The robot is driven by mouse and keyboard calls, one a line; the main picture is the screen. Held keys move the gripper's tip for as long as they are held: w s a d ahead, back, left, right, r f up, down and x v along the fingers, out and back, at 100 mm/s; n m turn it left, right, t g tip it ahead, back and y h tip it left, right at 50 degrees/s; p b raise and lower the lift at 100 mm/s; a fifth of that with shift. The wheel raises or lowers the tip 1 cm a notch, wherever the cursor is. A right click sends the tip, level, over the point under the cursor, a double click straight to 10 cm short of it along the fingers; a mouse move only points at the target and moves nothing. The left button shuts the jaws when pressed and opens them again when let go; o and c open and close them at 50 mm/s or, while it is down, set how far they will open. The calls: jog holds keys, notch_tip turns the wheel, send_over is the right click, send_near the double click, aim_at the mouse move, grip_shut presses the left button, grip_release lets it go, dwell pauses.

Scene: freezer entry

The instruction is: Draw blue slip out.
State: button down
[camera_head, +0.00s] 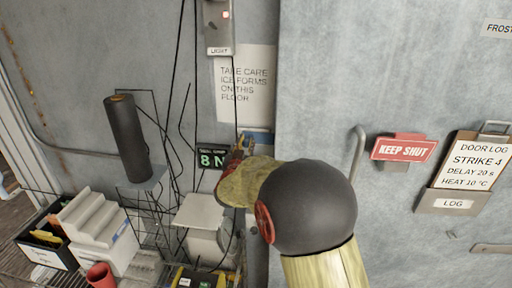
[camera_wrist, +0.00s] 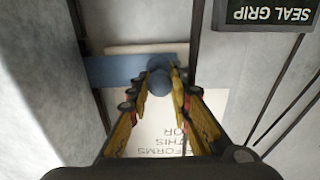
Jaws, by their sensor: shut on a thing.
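The blue slip (camera_head: 258,137) shows in the head view as a short blue piece just below the "TAKE CARE" notice, at the edge of the grey door. In the wrist view the blue slip (camera_wrist: 118,71) is a flat blue strip reaching left to a pale edge, with a rounded blue knob at its right end. My gripper (camera_wrist: 161,78) has its yellow fingers closed on both sides of this knob. In the head view my gripper (camera_head: 240,146) is at the slip, and its own wrist hides part of the area. How far the strip goes in is hidden.
A display reading 8 N (camera_head: 211,158) is left of my gripper. The grey door has a handle (camera_head: 358,150), a KEEP SHUT sign (camera_head: 403,148) and a door log (camera_head: 470,162). Black cables hang close by on the left. A wire shelf with bins (camera_head: 100,225) is lower left.

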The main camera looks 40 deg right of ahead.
jog(key=shift+w+a, duration=0.4)
jog(key=shift+w, duration=0.1)
jog(key=c, duration=1.7)
grip_release()
jog(key=shift+o, duration=0.4)
jog(key=v, duration=1.2)
jog(key=shift+w+a+f, duration=0.1)
